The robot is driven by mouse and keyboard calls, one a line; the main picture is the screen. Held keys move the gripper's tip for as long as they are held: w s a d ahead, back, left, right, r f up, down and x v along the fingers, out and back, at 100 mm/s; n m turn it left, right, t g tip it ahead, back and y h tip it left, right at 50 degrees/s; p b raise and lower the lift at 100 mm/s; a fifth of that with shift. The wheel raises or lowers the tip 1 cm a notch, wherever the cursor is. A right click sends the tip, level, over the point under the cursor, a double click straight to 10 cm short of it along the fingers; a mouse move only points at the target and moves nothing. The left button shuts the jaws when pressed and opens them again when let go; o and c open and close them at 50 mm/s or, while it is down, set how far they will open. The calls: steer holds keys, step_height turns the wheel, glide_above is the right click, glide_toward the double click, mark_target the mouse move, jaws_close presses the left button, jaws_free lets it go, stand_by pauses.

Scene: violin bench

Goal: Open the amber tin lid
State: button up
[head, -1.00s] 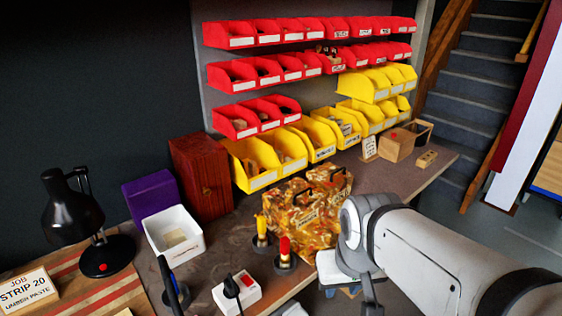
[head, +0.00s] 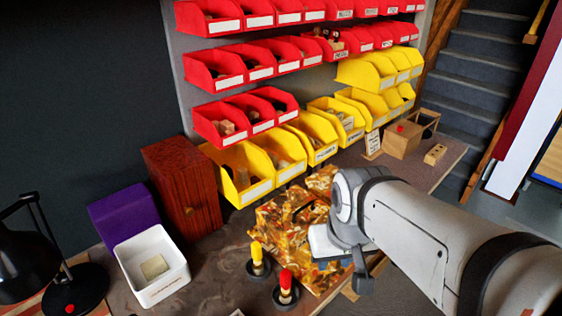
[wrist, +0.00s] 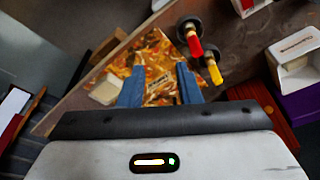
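An amber, brown-mottled boxy thing, which looks like the amber tin (head: 277,222), sits near the bench's front edge in the head view. My wrist covers its right part, and I cannot tell lid from body there. In the wrist view the mottled tin (wrist: 156,47) shows between and beyond my two blue fingers, with a small label on it. My gripper (wrist: 160,72) is open, its fingers apart above the tin. I cannot tell whether they touch it. In the head view the fingertips are mostly hidden behind my wrist.
Yellow-handled (head: 257,259) and red-handled (head: 286,288) tools stand in dark round holders close to the tin. A white tray (head: 150,292), purple box (head: 122,216) and red-brown wooden cabinet (head: 182,187) stand left. Yellow bins (head: 243,172) line the back. A cream block (wrist: 106,90) is beside the left finger.

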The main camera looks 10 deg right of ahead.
steer(key=shift+d, duration=0.15)
steer(key=m+y, duration=0.1)
steer(key=m, duration=1)
glide_toward(303, 207)
steer(key=shift+g, duration=0.4)
steer(key=f, duration=0.2)
steer(key=w+f, duration=0.1)
steer(key=f, duration=0.2)
steer(key=w+f, duration=0.1)
steer(key=f, duration=0.1)
steer(key=shift+a+f, duration=0.2)
steer(key=shift+a, duration=0.1)
steer(key=shift+c, duration=0.4)
jaws_close()
